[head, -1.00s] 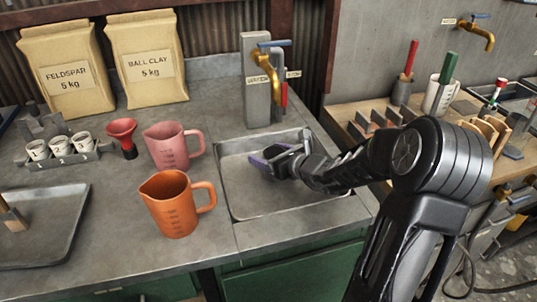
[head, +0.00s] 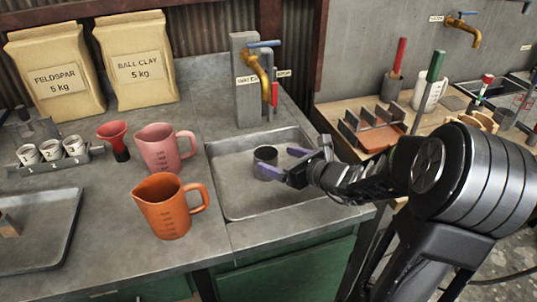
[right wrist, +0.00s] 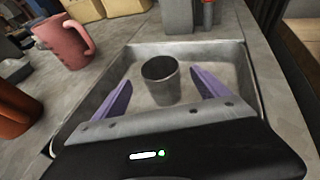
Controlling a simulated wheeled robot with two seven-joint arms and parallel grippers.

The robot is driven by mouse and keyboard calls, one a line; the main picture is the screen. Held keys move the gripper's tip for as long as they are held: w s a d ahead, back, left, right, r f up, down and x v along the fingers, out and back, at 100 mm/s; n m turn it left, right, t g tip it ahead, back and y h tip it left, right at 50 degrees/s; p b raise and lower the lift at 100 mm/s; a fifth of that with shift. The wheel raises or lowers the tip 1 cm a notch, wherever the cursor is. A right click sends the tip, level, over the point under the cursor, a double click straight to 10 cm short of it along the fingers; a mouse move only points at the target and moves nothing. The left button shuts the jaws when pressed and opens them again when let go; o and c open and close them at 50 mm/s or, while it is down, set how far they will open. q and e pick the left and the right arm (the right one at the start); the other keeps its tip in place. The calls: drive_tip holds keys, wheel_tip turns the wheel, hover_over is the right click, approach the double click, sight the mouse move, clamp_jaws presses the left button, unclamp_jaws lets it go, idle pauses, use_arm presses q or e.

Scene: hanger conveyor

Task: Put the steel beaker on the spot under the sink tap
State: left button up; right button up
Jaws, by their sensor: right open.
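The steel beaker (head: 265,156) stands upright in the shallow sink basin (head: 235,205), below the brass tap (head: 258,72) with the blue lever. In the right wrist view the beaker (right wrist: 160,82) stands between and just beyond the purple fingers, with space on both sides. My right gripper (head: 283,163) is open beside the beaker, reaching in from the right, low over the basin. It also shows in the right wrist view (right wrist: 160,103). The exact spot under the tap is not clearly marked in these views. My left gripper is not in view.
An orange jug (head: 166,207) and a pink jug (head: 158,148) stand on the counter left of the sink. A red funnel (head: 113,138) and a rack of small cups (head: 50,155) are further left. The tap's grey post (head: 247,100) rises behind the basin.

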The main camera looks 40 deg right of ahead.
drive_tip(key=v, duration=0.2)
drive_tip(key=shift+s+r, duration=0.1)
drive_tip(key=shift+s, duration=0.2)
idle(0.4)
